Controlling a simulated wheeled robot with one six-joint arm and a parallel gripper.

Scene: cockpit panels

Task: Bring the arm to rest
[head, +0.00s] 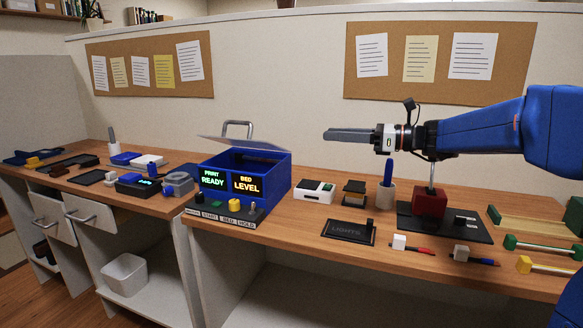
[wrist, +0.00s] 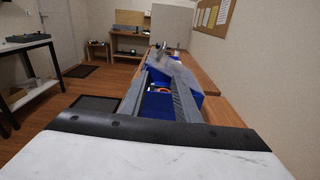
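My blue arm (head: 480,132) reaches in from the right in the head view, raised above the wooden bench and stretched level to the left. My gripper (head: 328,135) hangs in the air in front of the wall, with its grey fingers pointing left and seen edge-on. In the wrist view my gripper (wrist: 162,66) shows two fingers apart with an empty gap between them. The blue box (head: 265,172) with its raised clear lid (head: 240,145) stands below and left of the fingertips; it also shows beyond the gap in the wrist view (wrist: 158,108).
The bench (head: 300,245) holds a dark panel labelled LIGHTS (head: 348,232), a red block (head: 429,203) with an upright lever and a white cup (head: 385,194) with a blue handle, all below my arm. Several small devices stand on the left bench. The air left of my gripper is clear.

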